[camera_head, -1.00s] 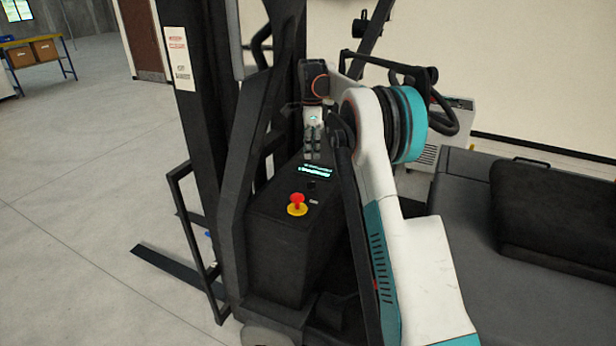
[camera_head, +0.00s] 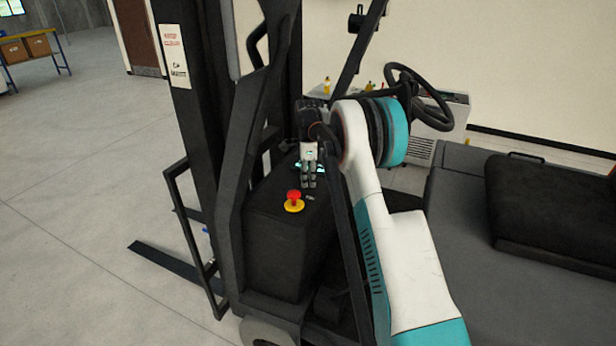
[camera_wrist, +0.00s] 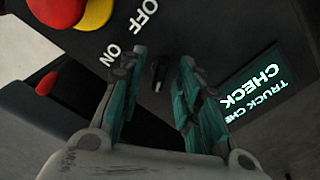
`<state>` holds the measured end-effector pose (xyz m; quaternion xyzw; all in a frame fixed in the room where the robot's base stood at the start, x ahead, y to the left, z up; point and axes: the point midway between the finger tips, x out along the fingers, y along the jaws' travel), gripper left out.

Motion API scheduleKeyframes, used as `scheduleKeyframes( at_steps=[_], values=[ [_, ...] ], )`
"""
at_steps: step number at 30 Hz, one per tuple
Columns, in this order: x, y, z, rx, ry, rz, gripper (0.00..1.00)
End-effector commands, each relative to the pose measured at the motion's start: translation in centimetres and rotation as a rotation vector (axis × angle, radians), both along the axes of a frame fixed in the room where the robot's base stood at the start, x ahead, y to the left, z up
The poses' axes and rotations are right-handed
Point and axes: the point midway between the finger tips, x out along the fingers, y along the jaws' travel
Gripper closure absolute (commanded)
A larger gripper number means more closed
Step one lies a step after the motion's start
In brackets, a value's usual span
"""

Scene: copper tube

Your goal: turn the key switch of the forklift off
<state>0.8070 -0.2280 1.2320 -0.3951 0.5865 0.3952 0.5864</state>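The forklift's black console (camera_head: 275,245) stands in the middle of the head view. In the wrist view a small dark key switch (camera_wrist: 158,74) sits on the panel beside the white "ON" and "OFF" labels (camera_wrist: 128,34). Its exact turn angle is hard to read. My gripper (camera_wrist: 161,58) is open, with the fingertips on either side of the key and a gap to each. I cannot tell how far the tips are above the panel. In the head view my gripper (camera_head: 309,184) points down over the console and hides the key.
A red emergency stop button on a yellow base (camera_head: 294,201) is close to the gripper. A lit display (camera_wrist: 257,92) reading "TRUCK CHECK" lies to the right in the wrist view. The steering wheel (camera_head: 420,98) and the black seat (camera_head: 555,210) are to the right.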

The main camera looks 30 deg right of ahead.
Motion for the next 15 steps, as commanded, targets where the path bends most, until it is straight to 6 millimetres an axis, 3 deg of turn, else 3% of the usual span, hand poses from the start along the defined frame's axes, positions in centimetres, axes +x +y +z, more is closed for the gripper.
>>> scheduleKeyframes(
  at_steps=[4, 9, 15],
  values=[
    [0.01, 0.0, 0.01, 0.0, 0.0, 0.0, 0.69],
    [0.01, 0.0, 0.02, 0.0, 0.0, 0.0, 1.0],
    [0.02, -0.01, 0.04, 0.0, 0.0, 0.001, 1.0]
  ],
)
